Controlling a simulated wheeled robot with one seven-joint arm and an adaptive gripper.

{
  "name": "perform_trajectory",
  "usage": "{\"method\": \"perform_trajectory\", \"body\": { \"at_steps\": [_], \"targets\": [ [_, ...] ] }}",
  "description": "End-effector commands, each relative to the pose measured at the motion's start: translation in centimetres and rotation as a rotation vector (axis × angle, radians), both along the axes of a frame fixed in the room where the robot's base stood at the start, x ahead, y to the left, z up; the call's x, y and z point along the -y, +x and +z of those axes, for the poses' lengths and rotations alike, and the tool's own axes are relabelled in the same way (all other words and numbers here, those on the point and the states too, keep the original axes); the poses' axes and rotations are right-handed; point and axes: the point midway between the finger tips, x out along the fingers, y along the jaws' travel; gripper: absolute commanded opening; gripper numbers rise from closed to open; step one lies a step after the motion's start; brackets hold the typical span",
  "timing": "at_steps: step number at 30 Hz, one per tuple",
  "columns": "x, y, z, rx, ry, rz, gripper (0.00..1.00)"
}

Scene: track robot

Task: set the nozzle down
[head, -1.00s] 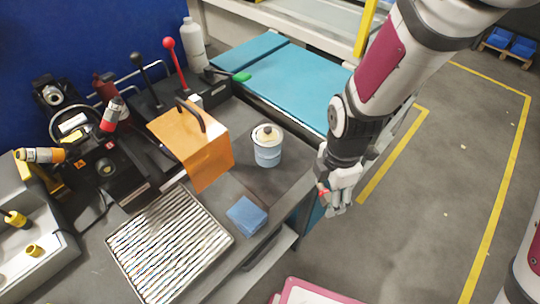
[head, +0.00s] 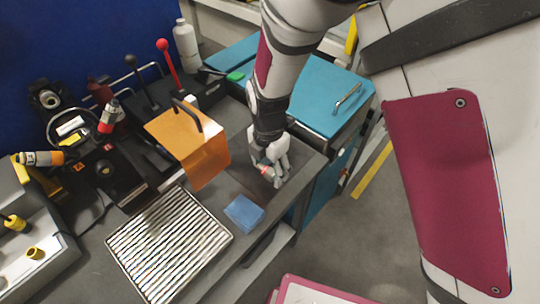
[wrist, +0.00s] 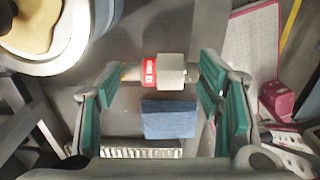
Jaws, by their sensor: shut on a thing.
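My gripper (head: 270,172) hangs over the grey bench top (head: 228,188), near its right edge, behind the blue cloth. In the wrist view my gripper (wrist: 160,76) has its green-padded fingers on both ends of the nozzle (wrist: 172,72). The nozzle is a pale grey piece with a red band and a brassy tip at the left, lying crosswise between the fingers. In the head view the fingers mostly hide it. I cannot tell whether it touches the bench.
A blue cloth (head: 243,212) lies on the bench, and a ribbed tray (head: 170,245) is left of it. An orange guard (head: 190,145) stands left of my gripper. A round can (wrist: 45,30) is close by in the wrist view.

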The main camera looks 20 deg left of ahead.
Motion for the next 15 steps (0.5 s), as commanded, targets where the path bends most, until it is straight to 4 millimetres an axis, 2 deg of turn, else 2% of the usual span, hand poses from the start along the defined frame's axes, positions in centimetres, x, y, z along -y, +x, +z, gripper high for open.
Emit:
{"method": "perform_trajectory", "body": {
  "at_steps": [5, 15],
  "targets": [
    [-1.1, 0.6, -0.2, 0.0, -0.001, 0.0, 0.26],
    [-1.1, 0.6, -3.5, 0.0, -0.001, -0.002, 0.26]
  ]
}}
